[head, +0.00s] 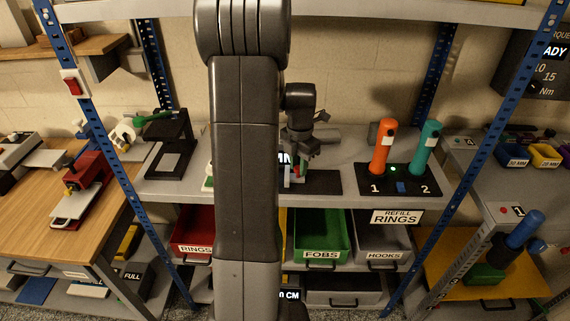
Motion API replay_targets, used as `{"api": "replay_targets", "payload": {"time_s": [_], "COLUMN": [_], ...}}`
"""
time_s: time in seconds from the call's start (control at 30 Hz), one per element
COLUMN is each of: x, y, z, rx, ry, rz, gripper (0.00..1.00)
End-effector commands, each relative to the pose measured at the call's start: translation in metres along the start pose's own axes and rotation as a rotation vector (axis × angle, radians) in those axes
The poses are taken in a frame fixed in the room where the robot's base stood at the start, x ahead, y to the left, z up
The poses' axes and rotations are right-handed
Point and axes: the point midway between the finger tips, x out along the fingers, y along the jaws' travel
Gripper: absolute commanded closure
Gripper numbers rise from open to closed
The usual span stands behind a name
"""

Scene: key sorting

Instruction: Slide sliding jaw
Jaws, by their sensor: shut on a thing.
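My gripper (301,155) is over the middle of the grey shelf, partly behind my own arm. It points down and is shut on a small part of a device, which looks like the sliding jaw; the fingers and my arm cover most of it. A pale upright piece of the device (287,178) shows just beside my arm, with small red and green bits near the fingertips. Part of a dark display with white letters (284,157) shows behind it. I cannot tell how far apart the jaws of the device stand.
An orange post (382,147) and a teal post (427,147) stand on a black base at the right. A black stand with a green lever (171,143) is at the left. Blue uprights (437,70) flank the shelf. Below are a red bin (190,232) and a green bin (322,237).

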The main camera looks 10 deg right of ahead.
Motion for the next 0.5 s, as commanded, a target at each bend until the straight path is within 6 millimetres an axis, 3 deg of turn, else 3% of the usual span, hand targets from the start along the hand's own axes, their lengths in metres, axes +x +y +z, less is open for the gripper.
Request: {"api": "replay_targets", "payload": {"time_s": [0.33, 0.37, 0.43, 0.5], "x": [-0.0007, -0.0007, -0.0007, -0.0006], "y": [-0.0040, -0.0041, -0.0041, -0.0039], "z": [0.0047, 0.0048, 0.0047, 0.0044], "rx": [-0.001, -0.001, -0.001, -0.001], "ry": [-0.004, -0.004, -0.003, -0.003], "rz": [-0.001, -0.001, -0.001, -0.001], "gripper": [1.00, 0.71, 0.57, 0.53]}}
